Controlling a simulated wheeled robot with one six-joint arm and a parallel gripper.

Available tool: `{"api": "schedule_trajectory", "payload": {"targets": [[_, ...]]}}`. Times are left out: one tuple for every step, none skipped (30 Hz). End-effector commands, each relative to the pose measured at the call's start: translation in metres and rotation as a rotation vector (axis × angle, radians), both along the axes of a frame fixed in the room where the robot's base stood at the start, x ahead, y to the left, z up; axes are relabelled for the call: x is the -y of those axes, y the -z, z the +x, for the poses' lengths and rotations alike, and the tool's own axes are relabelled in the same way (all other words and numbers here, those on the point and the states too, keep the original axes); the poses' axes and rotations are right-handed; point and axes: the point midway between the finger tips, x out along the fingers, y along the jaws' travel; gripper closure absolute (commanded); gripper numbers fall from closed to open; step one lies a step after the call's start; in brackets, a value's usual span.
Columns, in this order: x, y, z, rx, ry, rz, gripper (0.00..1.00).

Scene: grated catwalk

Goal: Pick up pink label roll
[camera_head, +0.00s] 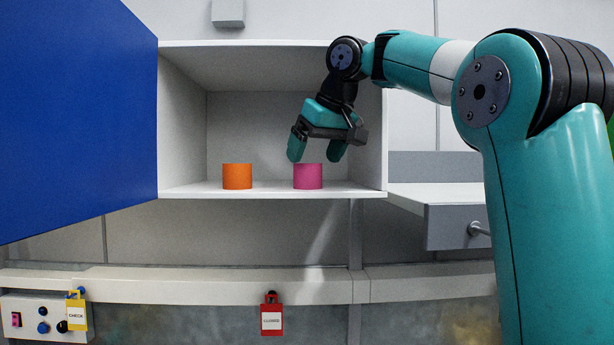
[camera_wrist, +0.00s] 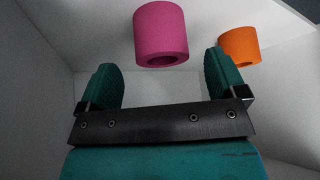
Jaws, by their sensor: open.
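The pink label roll (camera_head: 308,177) stands upright on the floor of a white open cabinet. It also shows in the wrist view (camera_wrist: 161,34), beyond the fingertips and roughly between them, with its hollow end visible. My gripper (camera_head: 316,152) is inside the cabinet, just above the pink roll, with its fingers pointing down. The fingers (camera_wrist: 163,78) are spread apart and nothing is between them. Whether the fingertips touch the roll cannot be told.
An orange roll (camera_head: 237,177) stands to the left of the pink one on the same shelf (camera_head: 200,190). The cabinet's blue door (camera_head: 75,115) is swung open at the left. The cabinet's right wall (camera_head: 373,130) is close to my gripper. A drawer unit (camera_head: 450,222) stands at the right.

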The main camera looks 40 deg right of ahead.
Motion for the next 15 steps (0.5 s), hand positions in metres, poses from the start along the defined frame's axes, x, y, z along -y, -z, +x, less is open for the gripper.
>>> {"api": "schedule_trajectory", "payload": {"targets": [[-0.001,0.000,0.005,-0.001,-0.001,0.000,0.10],[-0.001,0.000,0.006,0.000,-0.001,0.000,0.10],[-0.001,0.000,0.008,0.000,-0.002,0.000,0.10],[-0.002,0.002,0.009,0.000,-0.003,-0.001,0.10],[-0.002,0.005,0.011,0.000,-0.004,0.000,0.10],[-0.002,0.010,0.013,-0.001,-0.004,0.001,0.10],[-0.003,0.015,0.016,-0.001,-0.003,0.001,0.10],[-0.003,0.020,0.018,-0.002,-0.004,0.001,0.10],[-0.003,0.027,0.022,-0.002,-0.006,0.001,0.10],[-0.003,0.030,0.024,-0.002,-0.004,0.001,0.10],[-0.003,0.033,0.027,-0.001,-0.006,0.001,0.10],[-0.003,0.037,0.030,-0.001,-0.003,0.001,0.10],[-0.003,0.040,0.032,0.000,-0.004,0.001,0.10],[-0.003,0.041,0.033,0.000,-0.004,0.001,0.10],[-0.003,0.043,0.035,0.000,-0.004,0.001,0.10]]}}
